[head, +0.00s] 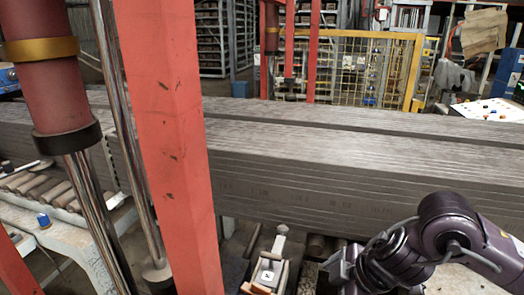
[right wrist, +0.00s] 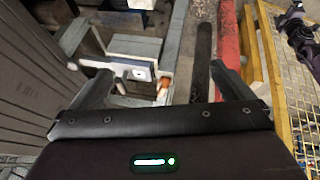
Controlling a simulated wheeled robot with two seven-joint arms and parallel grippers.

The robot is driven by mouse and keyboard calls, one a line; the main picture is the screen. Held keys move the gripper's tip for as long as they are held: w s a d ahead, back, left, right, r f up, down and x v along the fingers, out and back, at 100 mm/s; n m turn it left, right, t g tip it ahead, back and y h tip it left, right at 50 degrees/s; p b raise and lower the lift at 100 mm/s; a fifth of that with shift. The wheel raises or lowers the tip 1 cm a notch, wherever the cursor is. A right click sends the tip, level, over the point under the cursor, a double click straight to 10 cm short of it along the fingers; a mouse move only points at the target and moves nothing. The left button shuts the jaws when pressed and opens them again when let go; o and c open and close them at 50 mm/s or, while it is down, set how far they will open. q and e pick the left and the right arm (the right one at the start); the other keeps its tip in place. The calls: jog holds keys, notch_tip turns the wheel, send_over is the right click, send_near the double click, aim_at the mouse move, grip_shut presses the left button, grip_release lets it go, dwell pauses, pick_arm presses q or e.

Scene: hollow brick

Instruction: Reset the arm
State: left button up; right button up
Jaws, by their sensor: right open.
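My right arm comes in from the lower right of the head view, in front of a long grey layered stack (head: 350,165). My right gripper (right wrist: 160,72) shows in the right wrist view with its two fingers wide apart and nothing between them. Below and beyond the fingers lies a pale machine part (right wrist: 130,70) with a small round detail and an orange piece beside it. My left gripper does not show clearly in either view. A dark jointed arm part (right wrist: 300,32) is at the top right of the right wrist view; I cannot tell its hand.
A red post (head: 170,130) and a red cylinder with a shiny rod (head: 50,90) stand close on the left. Rollers (head: 40,185) lie at the left. A yellow mesh fence (head: 350,65) stands behind the stack. A white control panel (head: 490,108) is at the right.

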jog(key=a+r+m+t+y, duration=0.15)
jog(key=a+t+y, duration=0.3)
jog(key=a, duration=0.95)
jog(key=s+d+f+m+h, duration=0.2)
jog(key=d+f+m+h, duration=0.5)
jog(key=d+m, duration=0.3)
jog(key=s+d+f+m+g+h, duration=0.2)
jog(key=s+d+f+g, duration=0.3)
jog(key=s+d+f, duration=0.4)
notch_tip(320, 180, down, 31)
jog(key=s+g+b, duration=0.1)
jog(key=s+b, duration=0.1)
jog(key=b, duration=0.2)
pick_arm(q)
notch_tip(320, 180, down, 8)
jog(key=b, duration=0.4)
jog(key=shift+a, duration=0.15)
pick_arm(e)
jog(key=s+d+f, duration=0.2)
jog(key=s+f, duration=0.8)
jog(key=f, duration=0.2)
jog(key=s+d+f+g, duration=0.1)
jog(key=s+d+f, duration=0.1)
jog(key=s+f, duration=0.8)
notch_tip(320, 180, down, 2)
jog(key=shift+s+f, duration=0.15)
jog(key=shift+s, duration=0.25)
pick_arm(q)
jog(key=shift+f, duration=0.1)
